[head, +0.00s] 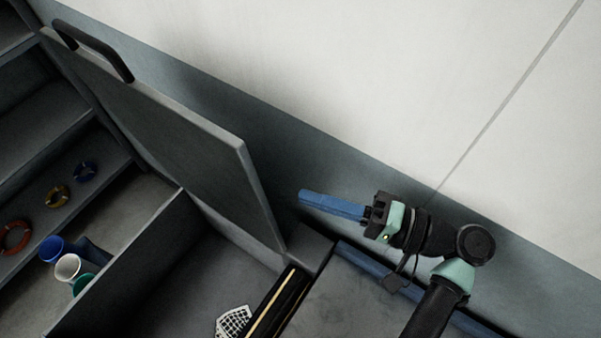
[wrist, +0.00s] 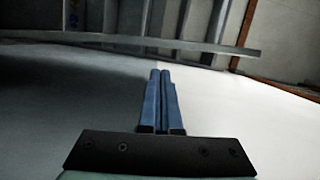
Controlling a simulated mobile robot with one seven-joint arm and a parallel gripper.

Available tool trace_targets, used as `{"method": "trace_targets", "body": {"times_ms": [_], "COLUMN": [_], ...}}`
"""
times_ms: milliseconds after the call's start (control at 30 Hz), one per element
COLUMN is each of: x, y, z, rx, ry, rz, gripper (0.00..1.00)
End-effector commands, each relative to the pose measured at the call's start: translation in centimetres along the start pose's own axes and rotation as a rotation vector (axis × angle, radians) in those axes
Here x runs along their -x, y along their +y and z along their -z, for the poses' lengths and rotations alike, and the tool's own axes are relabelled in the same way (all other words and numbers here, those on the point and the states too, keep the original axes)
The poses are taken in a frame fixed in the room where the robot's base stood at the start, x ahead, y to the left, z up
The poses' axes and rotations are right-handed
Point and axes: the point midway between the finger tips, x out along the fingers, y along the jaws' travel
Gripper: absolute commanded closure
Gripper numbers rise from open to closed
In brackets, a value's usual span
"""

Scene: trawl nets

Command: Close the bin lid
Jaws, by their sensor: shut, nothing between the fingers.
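The bin lid (head: 175,125) is a grey panel standing open and steeply tilted, with a black handle (head: 95,48) on its upper edge. The open grey bin (head: 155,245) lies below it, and its inside shows. My gripper (head: 303,196) is to the right of the lid, near the wall, with its blue fingers together and empty, pointing left toward the lid. A gap shows between the fingertips and the lid's right edge in the head view. The shut fingers also show in the wrist view (wrist: 160,74); a grey bar crosses beyond them, and I cannot tell whether it is the lid.
A pale wall with a dark lower band (head: 390,165) runs close behind my gripper. A white mesh piece (head: 235,321) lies in the bin. Shelves at left hold a red ring (head: 16,250) and other rings. Blue, white and green cups (head: 67,267) stand left of the bin.

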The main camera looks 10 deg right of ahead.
Motion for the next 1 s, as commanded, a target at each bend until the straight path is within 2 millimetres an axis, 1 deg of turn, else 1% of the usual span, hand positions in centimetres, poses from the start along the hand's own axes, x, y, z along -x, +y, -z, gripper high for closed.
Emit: {"method": "trace_targets", "body": {"times_ms": [33,200,300,433,600,1000], "x": [-1.0,-4.3,-6.0,-7.5,-8.4,-8.6], "y": [-0.3,-0.4,-0.3,-0.2,0.0,0.1], "z": [-0.1,-0.1,-0.1,0.0,0.0,-0.1], "rx": [-0.002,-0.003,-0.001,0.0,0.002,0.006], "ry": [-0.007,-0.007,-0.005,-0.003,-0.001,-0.001], "rz": [-0.001,-0.002,-0.003,-0.003,-0.004,-0.005], "gripper": [1.0,1.0,1.0,1.0,1.0,1.0]}}
